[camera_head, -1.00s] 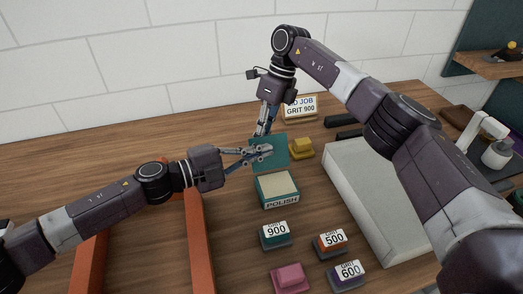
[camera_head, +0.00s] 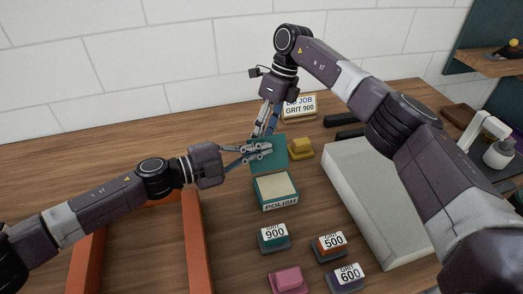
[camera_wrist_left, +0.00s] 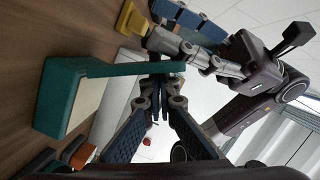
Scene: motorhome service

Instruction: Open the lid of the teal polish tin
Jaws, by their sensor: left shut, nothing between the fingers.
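The teal polish tin (camera_head: 277,205) stands on the bench with a POLISH label on its front and a pale top surface. Its teal lid (camera_head: 270,165) stands raised, about upright, at the tin's back edge. In the left wrist view the lid (camera_wrist_left: 120,69) shows edge-on, joined to the tin (camera_wrist_left: 57,95). My left gripper (camera_head: 268,149) is shut and empty at the upper part of the lid; its fingertips (camera_wrist_left: 158,85) are close to the lid's free edge. Contact is unclear. My right gripper (camera_head: 265,133) is behind the lid, fingers apart, tips partly hidden.
A yellow block (camera_head: 300,148) sits right of the lid. Grit blocks, including the 900 block (camera_head: 274,238), and a pink block (camera_head: 288,280) lie in front. A pale slab (camera_head: 375,200) is at right, an orange frame (camera_head: 198,245) at left. A job sign (camera_head: 300,105) stands behind.

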